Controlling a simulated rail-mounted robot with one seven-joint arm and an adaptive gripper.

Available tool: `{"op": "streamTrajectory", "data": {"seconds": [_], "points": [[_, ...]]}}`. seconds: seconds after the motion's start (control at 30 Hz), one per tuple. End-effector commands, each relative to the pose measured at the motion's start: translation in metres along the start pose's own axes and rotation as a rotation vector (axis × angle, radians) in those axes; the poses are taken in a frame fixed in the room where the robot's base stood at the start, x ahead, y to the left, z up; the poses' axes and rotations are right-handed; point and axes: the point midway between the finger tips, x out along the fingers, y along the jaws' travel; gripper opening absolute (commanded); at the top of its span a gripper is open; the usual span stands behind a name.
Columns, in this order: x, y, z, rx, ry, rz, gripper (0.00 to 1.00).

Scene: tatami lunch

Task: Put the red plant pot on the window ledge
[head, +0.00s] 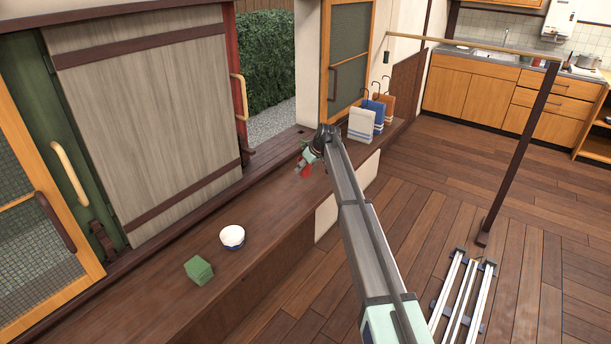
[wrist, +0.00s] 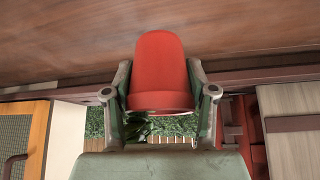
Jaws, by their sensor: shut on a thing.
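The red plant pot (wrist: 160,60) fills the middle of the wrist view, where it appears upside down, with green leaves below its rim. My gripper (wrist: 160,82) is shut on it, one finger on each side. In the head view my gripper (head: 310,157) is at the far part of the long dark wooden ledge (head: 150,283), and only a small red part of the pot (head: 304,170) shows beneath it. The ledge runs along the sliding doors. I cannot tell whether the pot touches it.
A doorway opens onto a hedge (head: 266,65). A wooden post (head: 518,150) stands at right, and metal rails (head: 463,300) lie on the floor.

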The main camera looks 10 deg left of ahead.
Motion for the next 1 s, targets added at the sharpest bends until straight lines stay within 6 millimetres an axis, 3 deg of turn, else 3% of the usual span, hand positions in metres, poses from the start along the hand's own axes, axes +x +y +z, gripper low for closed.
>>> {"op": "streamTrajectory", "data": {"seconds": [0.27, 0.53, 0.93, 0.97, 1.0], "points": [[0.014, 0.000, 0.009, 0.000, 0.000, 0.000, 0.16], [0.042, 0.000, 0.027, 0.000, 0.000, 0.000, 0.16], [0.048, 0.000, 0.030, -0.001, 0.000, 0.000, 0.16], [0.048, 0.000, 0.030, -0.001, 0.000, 0.000, 0.60], [0.047, 0.000, 0.030, -0.001, 0.000, 0.000, 0.74]]}}
